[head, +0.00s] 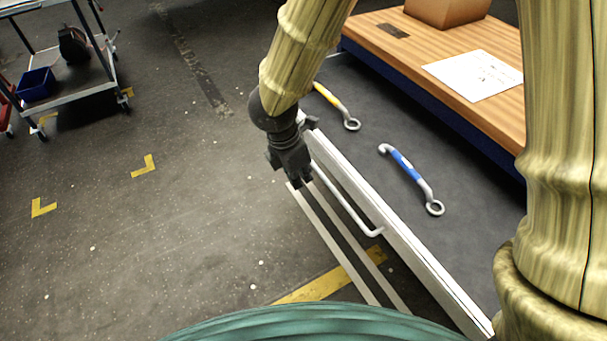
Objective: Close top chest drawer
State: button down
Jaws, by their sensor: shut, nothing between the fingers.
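The top chest drawer (355,190) is pulled out from under the wooden-topped chest (470,45). Its dark inside shows, and its white front faces the lower left with a long bar handle (345,200). In the drawer lie a wrench with a blue grip (405,168) and one with a yellow grip (332,101), partly behind my arm. My gripper (289,180) is shut and empty, fingers pointing down, at the outer side of the drawer front near the handle's far end. I cannot tell whether it touches the front or handle.
A white paper (474,75) and a brown box (446,10) rest on the chest top. A cart (75,85) with a blue bin (36,84) stands at the upper left. The grey floor left of the drawer is open, with yellow markings (144,166). My arm hides part of the chest.

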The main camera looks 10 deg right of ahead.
jog(key=w+d+f+p, duration=0.1)
jog(key=w+d+f, duration=0.1)
jog(key=d+f, duration=0.3)
jog(key=shift+a+x, duration=0.3)
jog(key=shift+x, duration=1.2)
jog(key=shift+s+d, duration=0.1)
jog(key=shift+d, duration=0.1)
